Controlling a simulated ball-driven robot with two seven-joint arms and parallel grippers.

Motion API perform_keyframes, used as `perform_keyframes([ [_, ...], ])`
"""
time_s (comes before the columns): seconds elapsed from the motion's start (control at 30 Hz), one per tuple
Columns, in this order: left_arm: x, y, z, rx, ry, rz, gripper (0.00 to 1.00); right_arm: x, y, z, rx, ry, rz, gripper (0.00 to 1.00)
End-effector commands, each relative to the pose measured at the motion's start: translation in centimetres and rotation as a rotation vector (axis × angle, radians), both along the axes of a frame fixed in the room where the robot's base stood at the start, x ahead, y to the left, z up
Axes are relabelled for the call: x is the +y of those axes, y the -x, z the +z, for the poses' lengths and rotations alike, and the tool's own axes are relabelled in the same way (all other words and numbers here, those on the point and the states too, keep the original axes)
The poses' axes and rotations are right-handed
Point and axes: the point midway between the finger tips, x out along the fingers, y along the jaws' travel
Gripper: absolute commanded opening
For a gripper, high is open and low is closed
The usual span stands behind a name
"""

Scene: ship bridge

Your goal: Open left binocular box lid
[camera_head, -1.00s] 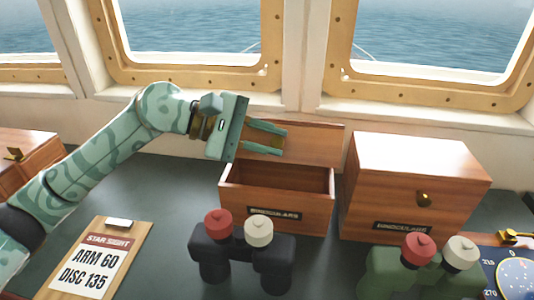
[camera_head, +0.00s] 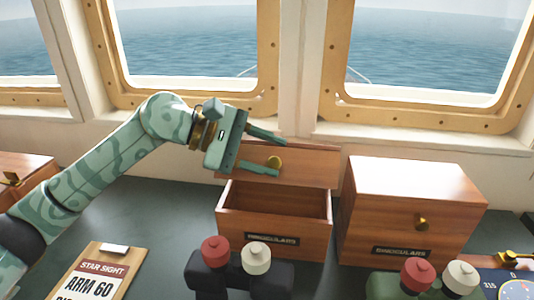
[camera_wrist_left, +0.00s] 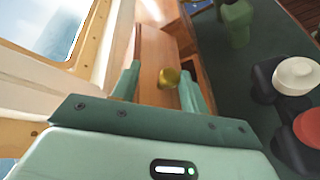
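The left binocular box (camera_head: 272,239) stands on the dark counter with its lid (camera_head: 312,162) raised at the back and its inside uncovered. The visible inside looks empty. A brass knob (camera_head: 274,162) sits on the lid. My left gripper (camera_head: 264,152) is open at the lid, its fingers spread on either side of the knob. In the left wrist view the knob (camera_wrist_left: 168,78) shows between the two parted fingers (camera_wrist_left: 160,82), apart from both. My right gripper is out of view.
A second binocular box (camera_head: 410,215), closed, stands to the right. Dark binoculars (camera_head: 235,278) with red and white caps and green binoculars (camera_head: 392,287) stand in front. A clipboard (camera_head: 98,275) lies at front left. Windows (camera_head: 190,45) rise behind the counter.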

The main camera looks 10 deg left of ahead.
Motion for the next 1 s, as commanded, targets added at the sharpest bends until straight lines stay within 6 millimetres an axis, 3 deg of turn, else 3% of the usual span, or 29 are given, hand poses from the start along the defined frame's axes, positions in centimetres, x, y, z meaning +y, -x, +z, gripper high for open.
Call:
perform_keyframes([
  [0.27, 1.6, 0.2, 0.5, 0.001, -0.002, 0.003, 0.44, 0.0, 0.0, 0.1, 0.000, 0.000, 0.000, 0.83],
  [0.7, 11.7, 2.3, 4.9, 0.000, -0.002, 0.005, 0.44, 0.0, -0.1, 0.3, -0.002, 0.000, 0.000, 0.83],
  [1.0, 14.7, 3.0, 6.3, 0.001, 0.000, 0.000, 0.44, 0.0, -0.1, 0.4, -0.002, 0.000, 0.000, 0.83],
])
